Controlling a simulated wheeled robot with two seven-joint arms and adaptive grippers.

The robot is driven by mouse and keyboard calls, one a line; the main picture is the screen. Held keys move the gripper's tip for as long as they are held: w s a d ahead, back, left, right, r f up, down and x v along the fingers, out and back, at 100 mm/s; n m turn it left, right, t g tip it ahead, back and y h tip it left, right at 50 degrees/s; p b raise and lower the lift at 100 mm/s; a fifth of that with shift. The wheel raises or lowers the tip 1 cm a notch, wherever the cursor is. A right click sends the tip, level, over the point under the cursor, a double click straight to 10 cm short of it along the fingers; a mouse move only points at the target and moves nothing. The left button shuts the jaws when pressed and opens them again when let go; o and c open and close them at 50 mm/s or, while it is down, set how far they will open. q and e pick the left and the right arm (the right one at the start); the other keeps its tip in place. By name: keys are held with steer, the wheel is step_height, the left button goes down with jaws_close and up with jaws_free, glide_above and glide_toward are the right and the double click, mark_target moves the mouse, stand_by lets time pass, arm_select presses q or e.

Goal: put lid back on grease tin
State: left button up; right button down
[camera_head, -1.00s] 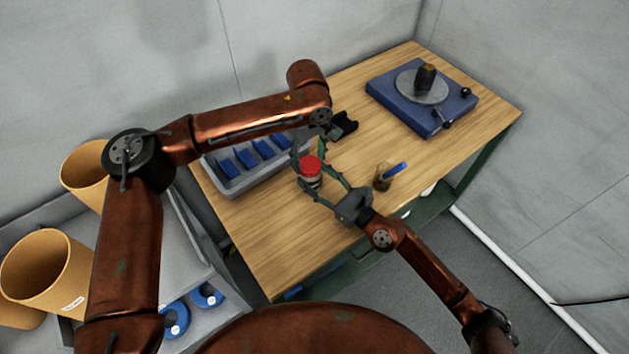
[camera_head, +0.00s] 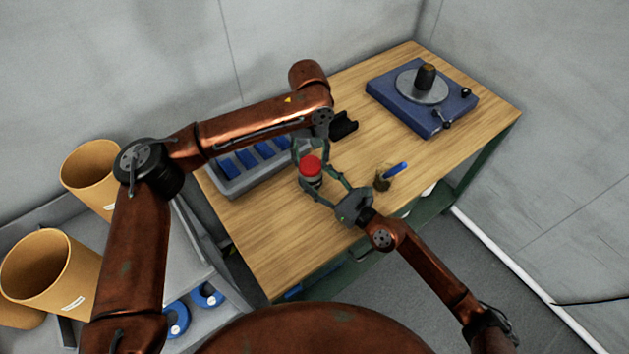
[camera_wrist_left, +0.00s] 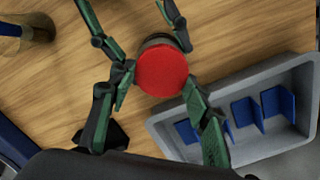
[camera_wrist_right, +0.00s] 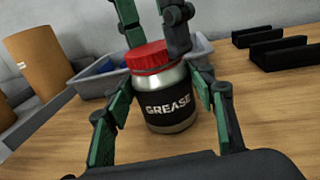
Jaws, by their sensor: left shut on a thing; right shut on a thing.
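The grease tin (camera_wrist_right: 166,104) is a silver jar with a black "GREASE" label, upright just above or on the bench; contact below is unclear. My right gripper (camera_head: 324,188) is shut around its body; its fingers flank the tin in the right wrist view. The red lid (camera_wrist_right: 148,56) sits at the tin's mouth, looking slightly tilted there. The lid also shows from above in the left wrist view (camera_wrist_left: 162,71). My left gripper (camera_wrist_left: 160,82) is shut on the lid from above, one finger on each side. Whether the lid is fully seated cannot be told.
A grey bin with blue dividers (camera_head: 232,188) stands just left of the tin. A black holder (camera_head: 343,124) lies behind. A small pot with a blue-handled brush (camera_head: 384,180) is to the right. A blue turntable base (camera_head: 405,103) stands at the back right. Bare wood lies in front.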

arm_select(q)
steer(key=m, duration=0.2)
steer(key=d+m, duration=0.1)
steer(key=m, duration=0.1)
steer(key=shift+s, duration=0.15)
steer(key=m, duration=0.4)
steer(key=shift+s, duration=0.15)
steer(key=m, duration=0.4)
steer(key=shift+s+d+f, duration=0.1)
steer(key=shift+s, duration=0.1)
steer(key=m, duration=0.4)
steer(key=shift+s, duration=0.15)
steer(key=m, duration=0.4)
steer(key=shift+s, duration=0.1)
steer(key=m, duration=0.4)
steer(key=shift+s+a, duration=0.1)
steer(key=shift+a, duration=0.1)
steer(key=m, duration=0.3)
steer(key=shift+a+m, duration=0.1)
steer(key=shift+m, duration=0.2)
steer(key=m, duration=0.5)
steer(key=shift+a, duration=0.25)
steer(key=o, duration=1.3)
steer(key=shift+a, duration=0.15)
